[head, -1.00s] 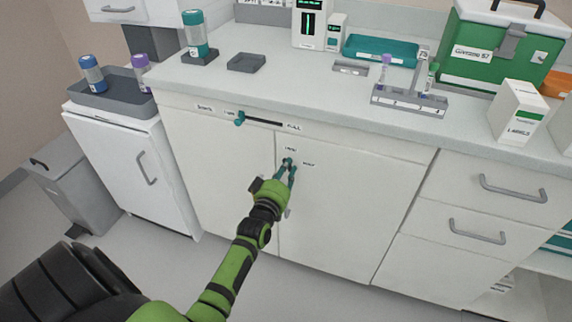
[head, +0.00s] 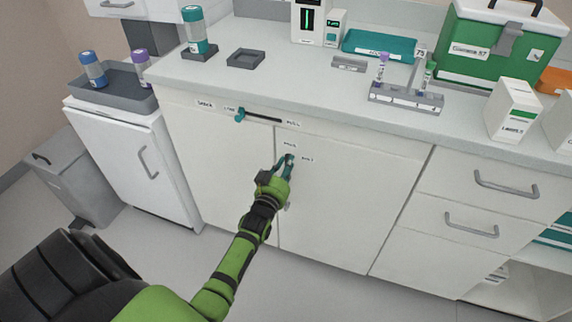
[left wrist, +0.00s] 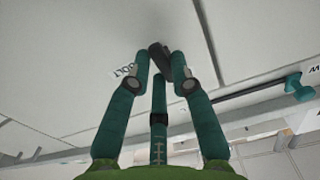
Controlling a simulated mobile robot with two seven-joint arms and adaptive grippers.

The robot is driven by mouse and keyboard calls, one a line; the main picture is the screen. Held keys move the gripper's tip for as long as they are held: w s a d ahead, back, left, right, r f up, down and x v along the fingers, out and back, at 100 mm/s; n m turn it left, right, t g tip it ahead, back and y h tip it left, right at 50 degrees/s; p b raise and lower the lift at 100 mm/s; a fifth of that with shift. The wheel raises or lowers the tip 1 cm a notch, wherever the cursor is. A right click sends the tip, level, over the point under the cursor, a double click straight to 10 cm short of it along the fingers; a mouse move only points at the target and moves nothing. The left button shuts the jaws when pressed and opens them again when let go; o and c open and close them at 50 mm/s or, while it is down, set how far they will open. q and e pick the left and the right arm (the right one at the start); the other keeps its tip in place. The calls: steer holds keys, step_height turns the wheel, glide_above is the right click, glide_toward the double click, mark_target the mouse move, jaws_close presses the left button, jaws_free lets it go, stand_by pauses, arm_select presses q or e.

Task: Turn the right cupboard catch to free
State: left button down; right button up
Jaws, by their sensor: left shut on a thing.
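My left gripper (head: 287,164) reaches to the upper left of the right cupboard door (head: 345,200). Its teal fingers are closed on the right cupboard catch, a small dark catch (left wrist: 160,57) that shows between the fingertips in the left wrist view. In the head view the fingers mostly hide the catch, so its exact angle is hard to tell. Small labels sit above it and to its right; they are too blurred to read surely. My right gripper is not in view.
A teal slider knob (head: 240,115) in a dark slot is on the panel up and left of my gripper; it also shows in the left wrist view (left wrist: 300,88). A door handle (head: 287,207) is just below the gripper. The worktop (head: 290,85) overhangs above.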

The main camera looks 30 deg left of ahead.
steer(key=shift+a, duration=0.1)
arm_select(q)
steer(key=c, duration=1.1)
jaws_free()
steer(key=v, duration=1.2)
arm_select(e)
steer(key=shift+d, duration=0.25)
arm_select(q)
steer(key=shift+f, duration=0.1)
